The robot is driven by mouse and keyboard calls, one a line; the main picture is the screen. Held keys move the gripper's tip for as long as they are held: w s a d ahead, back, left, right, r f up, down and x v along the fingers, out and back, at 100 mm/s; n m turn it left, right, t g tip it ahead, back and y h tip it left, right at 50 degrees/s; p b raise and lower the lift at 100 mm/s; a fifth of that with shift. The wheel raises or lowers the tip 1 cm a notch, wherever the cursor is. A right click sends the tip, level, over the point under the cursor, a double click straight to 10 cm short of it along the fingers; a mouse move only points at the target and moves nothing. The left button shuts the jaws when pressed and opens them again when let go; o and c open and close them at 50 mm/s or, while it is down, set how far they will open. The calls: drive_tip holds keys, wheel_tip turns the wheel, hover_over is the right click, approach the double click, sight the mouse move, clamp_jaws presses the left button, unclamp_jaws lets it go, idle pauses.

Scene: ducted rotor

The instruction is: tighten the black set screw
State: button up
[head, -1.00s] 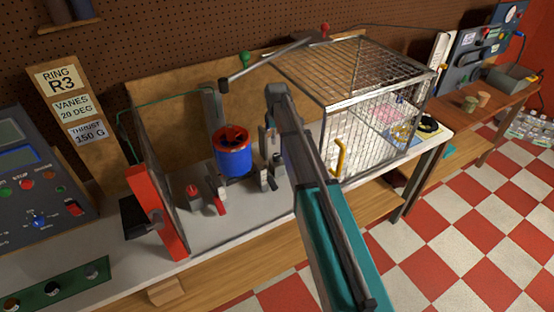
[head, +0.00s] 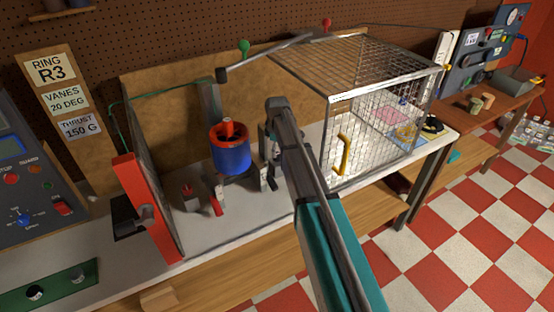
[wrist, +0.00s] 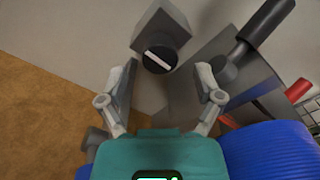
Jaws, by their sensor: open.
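The black set screw (wrist: 159,59) shows in the wrist view as a round black head with a pale slot, set in a grey block (wrist: 165,24). My gripper (wrist: 163,76) is open. Its two fingers stand on either side just below the screw head in that view, with nothing seen between them. The blue ring (head: 231,157) with red inside stands on the bench in the head view, and its blue side (wrist: 270,152) fills the lower right of the wrist view. In the head view my arm largely hides the gripper, right of the ring, and I cannot make out the screw.
A wire mesh cage (head: 385,120) with a yellow handle (head: 342,155) stands right of my arm. A red upright post (head: 148,212) and small red-handled clamps (head: 216,201) are left of the ring. A dark handle (wrist: 262,25) lies close right of the screw.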

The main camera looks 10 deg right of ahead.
drive_tip(key=shift+f+b, duration=1.1)
drive_tip(key=shift+f, duration=0.3)
drive_tip(key=c, duration=1.2)
drive_tip(key=shift+o, duration=0.2)
